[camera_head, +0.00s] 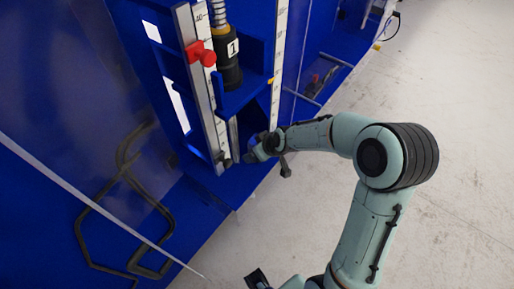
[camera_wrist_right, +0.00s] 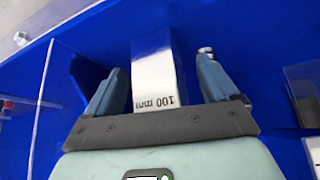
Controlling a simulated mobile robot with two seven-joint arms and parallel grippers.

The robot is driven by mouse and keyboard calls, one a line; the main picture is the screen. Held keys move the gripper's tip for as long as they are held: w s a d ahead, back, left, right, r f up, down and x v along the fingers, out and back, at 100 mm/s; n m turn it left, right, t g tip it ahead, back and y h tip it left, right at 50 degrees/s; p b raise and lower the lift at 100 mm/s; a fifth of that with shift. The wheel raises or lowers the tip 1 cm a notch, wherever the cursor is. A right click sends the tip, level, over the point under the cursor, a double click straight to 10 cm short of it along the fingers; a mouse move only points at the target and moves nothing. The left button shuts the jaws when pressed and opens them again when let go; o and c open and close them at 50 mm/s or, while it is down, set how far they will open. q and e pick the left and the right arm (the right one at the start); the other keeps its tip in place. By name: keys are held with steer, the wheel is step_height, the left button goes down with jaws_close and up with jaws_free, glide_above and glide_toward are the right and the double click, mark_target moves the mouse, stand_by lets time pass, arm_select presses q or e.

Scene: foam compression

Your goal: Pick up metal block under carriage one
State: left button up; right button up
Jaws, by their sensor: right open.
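The metal block (camera_wrist_right: 152,68) is a pale, smooth bar marked "100 mm", upside down in the right wrist view. My right gripper (camera_wrist_right: 162,66) is open, with one finger on each side of the block; a gap shows on the right, and a smaller one on the left. In the head view my right gripper (camera_head: 259,150) is low at the blue frame, below carriage one (camera_head: 229,72), a black cylinder labelled "1" over a blue bracket. The block cannot be made out there. A dark part at the bottom edge may be my left gripper (camera_head: 258,279); its jaws are unclear.
Ruled metal uprights (camera_head: 202,95) flank the carriage, with a red knob (camera_head: 201,52) on the left one. Blue walls enclose the bay in the right wrist view. A dark block (camera_wrist_right: 303,92) stands at right. The pale floor (camera_head: 455,190) is clear.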

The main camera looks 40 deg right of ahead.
jaws_close()
steer(key=shift+r, duration=0.1)
steer(key=shift+r, duration=0.1)
stand_by(0.3)
